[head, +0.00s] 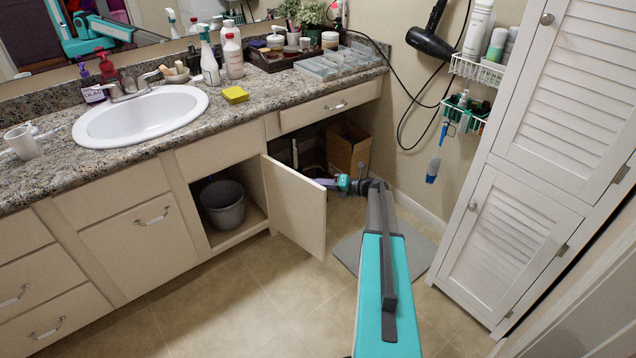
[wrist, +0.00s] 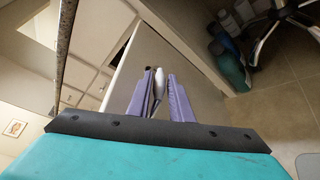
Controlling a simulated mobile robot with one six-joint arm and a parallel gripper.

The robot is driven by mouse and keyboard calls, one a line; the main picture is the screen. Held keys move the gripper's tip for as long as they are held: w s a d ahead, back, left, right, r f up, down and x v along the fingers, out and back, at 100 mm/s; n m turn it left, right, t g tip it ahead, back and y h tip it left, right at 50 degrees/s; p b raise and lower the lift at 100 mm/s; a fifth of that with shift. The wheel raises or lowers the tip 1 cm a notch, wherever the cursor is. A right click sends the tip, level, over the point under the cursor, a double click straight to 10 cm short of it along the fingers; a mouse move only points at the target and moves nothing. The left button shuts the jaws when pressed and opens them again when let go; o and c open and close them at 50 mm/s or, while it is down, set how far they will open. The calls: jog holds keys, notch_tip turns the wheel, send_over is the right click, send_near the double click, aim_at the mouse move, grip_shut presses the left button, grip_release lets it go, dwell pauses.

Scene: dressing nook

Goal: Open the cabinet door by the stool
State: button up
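The cabinet door (head: 297,208) under the sink stands swung well out from its opening, and a grey bucket (head: 223,205) shows inside. My gripper (head: 327,183) is at the door's free edge, on its outer face, partly hidden in the head view. In the wrist view, my gripper's purple fingers (wrist: 164,92) are on both sides of the pale door handle (wrist: 159,80) and appear closed on it. The door's outer face (wrist: 200,92) lies behind the fingers. A chrome base (wrist: 283,20), possibly the stool's, shows at the wrist view's top right.
A cardboard box (head: 348,150) stands in the open space under the counter (head: 270,103). A grey mat (head: 418,250) lies on the floor before a white louvered cabinet (head: 515,225). Bottles (wrist: 228,55) stand on the floor. Floor left of the door is clear.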

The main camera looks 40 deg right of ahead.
jog(key=v, duration=1.3)
jog(key=shift+p, duration=0.45)
jog(key=shift+s, duration=0.1)
